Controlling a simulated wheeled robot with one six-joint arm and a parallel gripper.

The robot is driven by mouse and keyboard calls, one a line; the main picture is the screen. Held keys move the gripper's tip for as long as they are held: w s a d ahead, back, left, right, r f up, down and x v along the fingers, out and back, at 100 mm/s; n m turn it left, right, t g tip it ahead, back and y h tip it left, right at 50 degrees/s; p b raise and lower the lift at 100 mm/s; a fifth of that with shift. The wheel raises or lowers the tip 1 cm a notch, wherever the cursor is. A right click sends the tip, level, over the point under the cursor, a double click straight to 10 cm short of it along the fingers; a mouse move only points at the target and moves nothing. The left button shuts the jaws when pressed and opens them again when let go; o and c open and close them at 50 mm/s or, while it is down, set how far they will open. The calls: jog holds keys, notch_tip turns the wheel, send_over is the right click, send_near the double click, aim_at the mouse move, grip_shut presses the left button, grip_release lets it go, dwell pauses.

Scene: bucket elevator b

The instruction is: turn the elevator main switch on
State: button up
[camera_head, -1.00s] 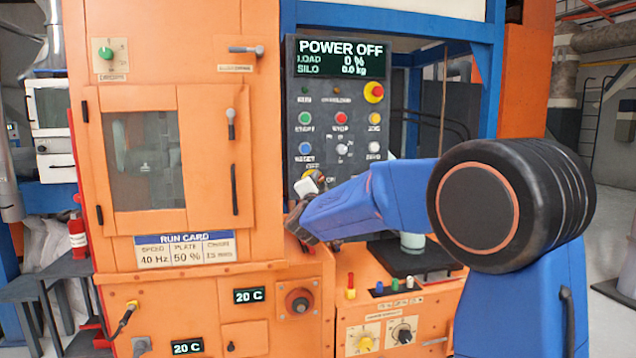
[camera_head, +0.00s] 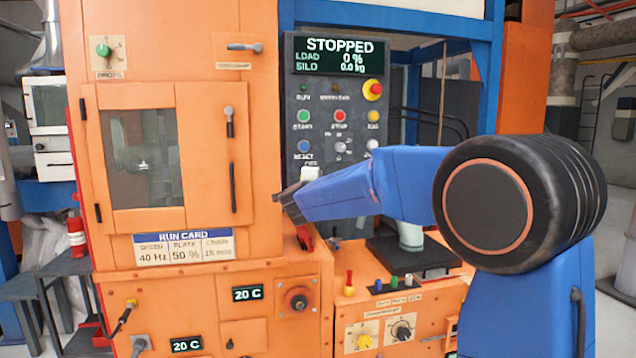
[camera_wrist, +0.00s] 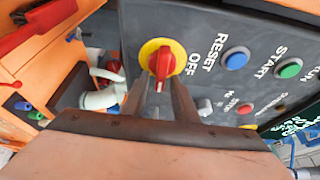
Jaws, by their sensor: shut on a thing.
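The main switch (camera_wrist: 163,58) is a red rotary knob on a yellow round plate, beside the word OFF, on the dark control panel (camera_head: 341,220). In the wrist view my gripper (camera_wrist: 162,92) has its two fingers shut on the sides of the red knob's handle, whose white mark points toward the gripper. In the head view my gripper (camera_head: 289,203) is at the panel's lower left and the switch is hidden behind it and my wrist. The panel display (camera_head: 339,57) reads STOPPED, load 0 %, silo 0.0 kg.
Green START (camera_head: 304,116), red STOP (camera_head: 340,116) and blue RESET (camera_head: 304,146) buttons sit above the switch. A red and yellow emergency stop (camera_head: 373,90) is at upper right. The orange cabinet (camera_head: 262,215) stands close left; a lower orange console (camera_head: 385,312) juts out below.

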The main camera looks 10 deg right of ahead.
jog(key=shift+a+f, duration=0.1)
jog(key=o, duration=0.7)
jog(key=shift+s, duration=0.1)
jog(key=v, duration=1.7)
jog(key=shift+s, duration=0.1)
